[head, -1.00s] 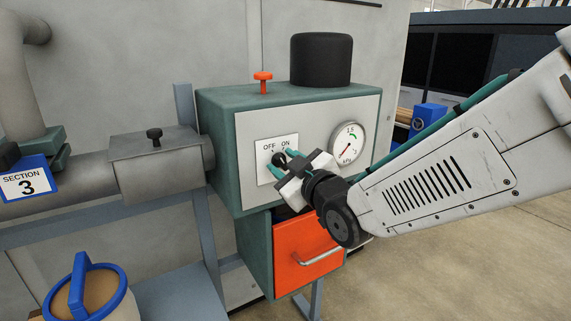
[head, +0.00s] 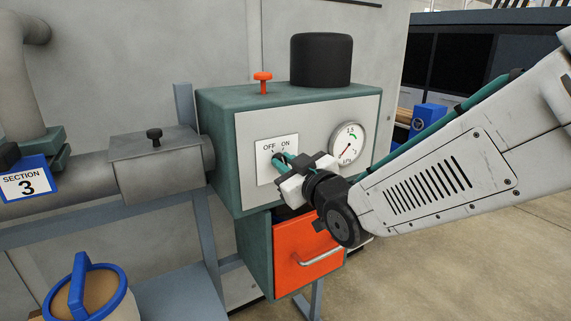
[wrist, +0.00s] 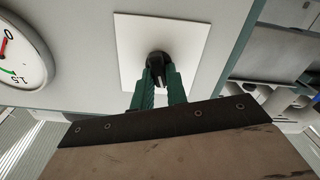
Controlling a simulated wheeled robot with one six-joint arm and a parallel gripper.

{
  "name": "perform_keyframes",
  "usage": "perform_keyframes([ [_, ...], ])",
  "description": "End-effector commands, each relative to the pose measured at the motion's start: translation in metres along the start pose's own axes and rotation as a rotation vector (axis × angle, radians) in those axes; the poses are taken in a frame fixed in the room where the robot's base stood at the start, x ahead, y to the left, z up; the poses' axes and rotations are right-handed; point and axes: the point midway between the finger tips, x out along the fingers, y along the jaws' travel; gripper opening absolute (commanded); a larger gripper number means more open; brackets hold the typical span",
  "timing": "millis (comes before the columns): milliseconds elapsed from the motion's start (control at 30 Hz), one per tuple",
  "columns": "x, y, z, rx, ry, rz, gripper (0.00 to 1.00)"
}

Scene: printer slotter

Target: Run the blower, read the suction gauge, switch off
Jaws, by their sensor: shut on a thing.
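The black rotary switch knob (wrist: 158,63) sits on a white plate (head: 266,170) marked OFF and ON, on the blower's grey front panel. My gripper (head: 281,160) reaches it from the right. Its two green fingers (wrist: 160,80) are shut on the knob, one on each side, as the wrist view shows. The fingers hide most of the knob in the head view, and I cannot tell which mark it points to. The round kPa suction gauge (head: 347,144) is right of the plate. In the wrist view the gauge (wrist: 20,50) is partly cut off, its red needle near 0.
An orange knob (head: 263,79) and a black cylinder (head: 321,60) stand on top of the blower housing. An orange drawer (head: 308,255) is below. Left are a grey duct (head: 155,165), a SECTION 3 sign (head: 25,183) and a blue-rimmed container (head: 95,290).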

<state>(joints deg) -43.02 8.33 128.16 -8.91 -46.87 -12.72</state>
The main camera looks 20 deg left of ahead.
Motion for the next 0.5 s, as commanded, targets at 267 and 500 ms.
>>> perform_keyframes([
  [267, -0.0003, 0.0012, 0.001, 0.255, -0.002, -0.001, 0.0],
  [500, -0.0004, 0.0024, 0.0017, 0.48, -0.002, 0.0, 0.0],
])
